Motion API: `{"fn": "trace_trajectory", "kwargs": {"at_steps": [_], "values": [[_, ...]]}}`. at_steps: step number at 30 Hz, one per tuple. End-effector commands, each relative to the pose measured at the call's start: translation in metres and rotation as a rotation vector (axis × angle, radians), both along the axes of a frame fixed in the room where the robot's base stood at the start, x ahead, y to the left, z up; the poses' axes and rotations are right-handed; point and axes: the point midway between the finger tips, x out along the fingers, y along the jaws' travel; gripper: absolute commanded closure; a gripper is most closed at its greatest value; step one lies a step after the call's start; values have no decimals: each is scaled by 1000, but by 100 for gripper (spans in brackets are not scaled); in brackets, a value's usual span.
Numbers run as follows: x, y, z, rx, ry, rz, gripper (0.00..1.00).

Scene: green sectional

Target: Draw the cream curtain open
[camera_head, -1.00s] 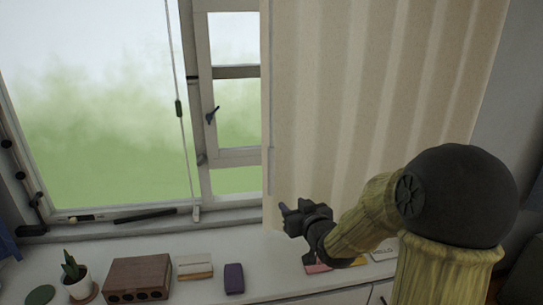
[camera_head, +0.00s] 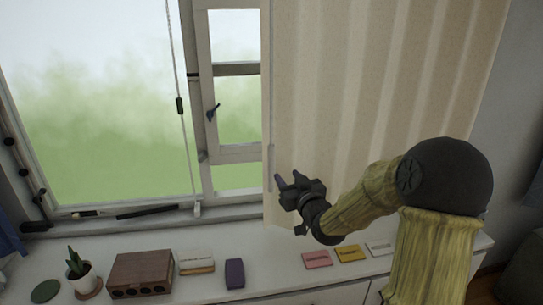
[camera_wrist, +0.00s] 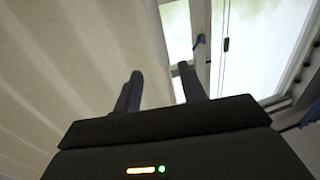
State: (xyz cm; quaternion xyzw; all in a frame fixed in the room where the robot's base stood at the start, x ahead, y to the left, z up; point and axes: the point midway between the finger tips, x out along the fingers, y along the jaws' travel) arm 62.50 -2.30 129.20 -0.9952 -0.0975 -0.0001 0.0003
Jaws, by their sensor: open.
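The cream curtain (camera_head: 370,90) hangs in vertical folds over the right part of the window in the head view. Its free left edge runs down beside the narrow window pane, and the wide left part of the window is uncovered. My gripper (camera_head: 288,190) is at the lower left part of the curtain, close to that edge. In the wrist view the two fingers of my gripper (camera_wrist: 162,88) are apart, with the curtain (camera_wrist: 75,60) filling the left side and its edge passing between or behind the fingertips. I cannot tell whether they touch the cloth.
A white sill (camera_head: 205,285) runs below. On it stand a potted plant (camera_head: 78,268), a brown box (camera_head: 140,274), a purple block (camera_head: 234,273), and pink (camera_head: 317,259) and yellow (camera_head: 351,253) cards. A cord (camera_head: 183,120) hangs before the window.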

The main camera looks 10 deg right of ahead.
Motion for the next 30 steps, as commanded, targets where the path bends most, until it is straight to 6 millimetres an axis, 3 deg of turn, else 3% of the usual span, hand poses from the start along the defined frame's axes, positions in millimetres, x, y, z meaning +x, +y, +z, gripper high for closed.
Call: {"fn": "trace_trajectory", "kwargs": {"at_steps": [21,30], "values": [[109,23,3,2,1,1,59],[128,26,0,0,2,1,59]]}}
